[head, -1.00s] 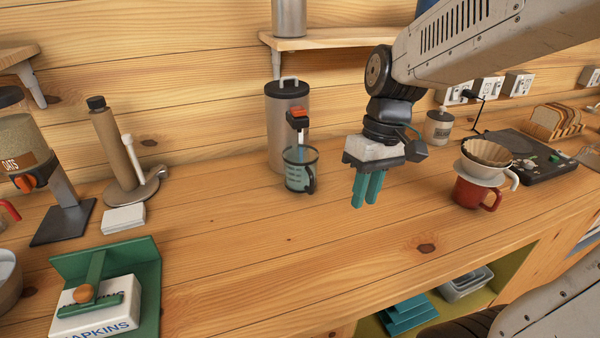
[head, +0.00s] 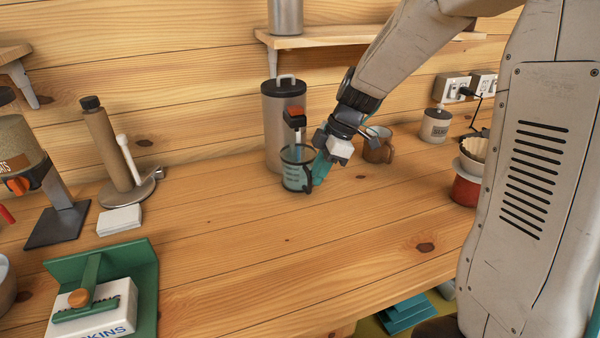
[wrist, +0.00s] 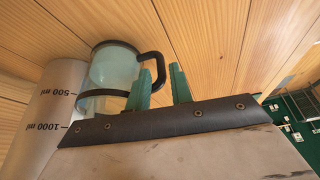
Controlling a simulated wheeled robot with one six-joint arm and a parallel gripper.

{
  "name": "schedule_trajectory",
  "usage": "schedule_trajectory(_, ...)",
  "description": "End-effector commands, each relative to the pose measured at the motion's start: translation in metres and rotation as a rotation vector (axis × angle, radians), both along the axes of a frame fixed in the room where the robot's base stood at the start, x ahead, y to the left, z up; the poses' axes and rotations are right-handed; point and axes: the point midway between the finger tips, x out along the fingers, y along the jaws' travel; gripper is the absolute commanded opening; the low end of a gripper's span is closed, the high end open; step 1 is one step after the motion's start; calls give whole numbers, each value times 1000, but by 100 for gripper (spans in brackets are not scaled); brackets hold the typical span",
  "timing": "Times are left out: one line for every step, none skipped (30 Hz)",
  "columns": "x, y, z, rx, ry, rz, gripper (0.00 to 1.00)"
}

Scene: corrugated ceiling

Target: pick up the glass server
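The glass server (head: 293,178) is a clear cup with black bands and a black handle. It stands upright on the wooden counter under the dispenser's spout. It also shows in the wrist view (wrist: 118,68), with its handle toward my gripper. My gripper (head: 319,168) is at the right side of the server, beside the handle. In the wrist view the two teal fingers (wrist: 164,85) are apart, and part of the black handle shows between them. I cannot tell whether a finger touches the handle or the glass.
A grey dispenser (head: 275,125) with an orange-topped spout stands right behind the server. A brown mug (head: 379,150) stands behind my gripper. A red mug (head: 465,190) with a dripper is partly hidden by my arm. The counter's front middle is clear; a napkin holder (head: 145,285) stands front left.

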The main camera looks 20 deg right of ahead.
Motion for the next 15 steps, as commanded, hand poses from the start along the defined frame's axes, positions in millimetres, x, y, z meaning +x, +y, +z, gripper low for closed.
schedule_trajectory(0, 3, -7, 1, 4, 1, 22)
schedule_trajectory(0, 5, -12, 1, 4, 1, 22)
schedule_trajectory(1, 8, -18, 0, 5, 1, 22)
schedule_trajectory(1, 9, -22, 0, 4, 1, 22)
schedule_trajectory(2, 11, -26, 0, 4, 1, 22)
schedule_trajectory(2, 13, -31, 1, 4, 0, 22)
schedule_trajectory(2, 14, -34, 1, 3, -1, 22)
schedule_trajectory(2, 15, -37, -1, 2, 0, 22)
schedule_trajectory(3, 16, -39, -1, 2, 0, 22)
schedule_trajectory(3, 16, -40, -1, 2, 0, 22)
schedule_trajectory(3, 16, -41, -1, 2, 0, 22)
schedule_trajectory(3, 17, -41, -1, 1, -1, 22)
schedule_trajectory(3, 17, -42, -1, 2, -1, 22)
schedule_trajectory(3, 16, -41, -1, 2, -1, 22)
schedule_trajectory(3, 16, -41, -1, 2, -1, 22)
